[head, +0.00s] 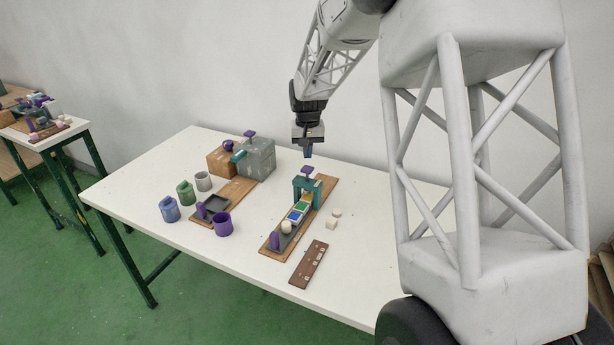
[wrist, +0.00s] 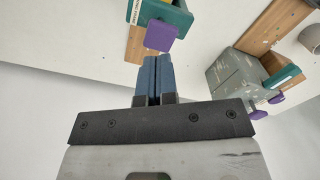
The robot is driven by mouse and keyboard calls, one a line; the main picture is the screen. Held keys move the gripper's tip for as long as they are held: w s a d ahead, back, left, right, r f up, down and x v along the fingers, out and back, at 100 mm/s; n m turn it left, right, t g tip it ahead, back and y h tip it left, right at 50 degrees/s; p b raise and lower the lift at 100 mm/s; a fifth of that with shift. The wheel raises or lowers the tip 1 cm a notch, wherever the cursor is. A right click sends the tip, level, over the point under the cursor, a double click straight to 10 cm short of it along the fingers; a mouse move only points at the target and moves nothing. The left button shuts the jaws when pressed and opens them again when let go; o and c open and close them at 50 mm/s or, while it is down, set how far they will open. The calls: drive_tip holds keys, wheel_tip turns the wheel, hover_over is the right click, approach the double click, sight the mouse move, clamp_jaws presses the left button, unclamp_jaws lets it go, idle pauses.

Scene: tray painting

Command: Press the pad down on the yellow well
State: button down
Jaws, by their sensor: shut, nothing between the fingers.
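My gripper (head: 308,154) hangs above the table, fingers pointing down, shut and empty. Its blue fingers show in the wrist view (wrist: 153,68). Below it in the head view is a purple square knob (head: 307,170) on top of a teal frame (head: 307,185); the knob also shows just beyond the fingertips in the wrist view (wrist: 160,34), with no clear contact. The frame straddles a grey tray on a wooden board (head: 266,247). The tray's row holds a yellow well (head: 307,197), partly under the frame, then a green well (head: 302,206) and a blue well (head: 295,215). The pad's underside is hidden.
White blocks (head: 331,224) and a brown strip (head: 309,264) lie to the right.

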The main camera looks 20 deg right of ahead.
drive_tip(key=shift+r, duration=1.55)
drive_tip(key=shift+s+a+r, duration=0.1)
drive_tip(key=shift+s+r, duration=0.1)
drive_tip(key=shift+s, duration=0.05)
drive_tip(key=s+a+r, duration=0.3)
drive_tip(key=s, duration=0.5)
drive_tip(key=s+a+r+n+t, duration=0.15)
drive_tip(key=s+r, duration=0.25)
drive_tip(key=s, duration=0.4)
drive_tip(key=s+a+r, duration=0.3)
drive_tip(key=s, duration=0.4)
drive_tip(key=s+a+f, duration=0.1)
drive_tip(key=s+a, duration=0.1)
drive_tip(key=s, duration=0.9)
drive_tip(key=s+a+f+n+t, duration=0.1)
drive_tip(key=s+a, duration=0.1)
drive_tip(key=s, duration=0.9)
drive_tip(key=shift+f, duration=0.3)
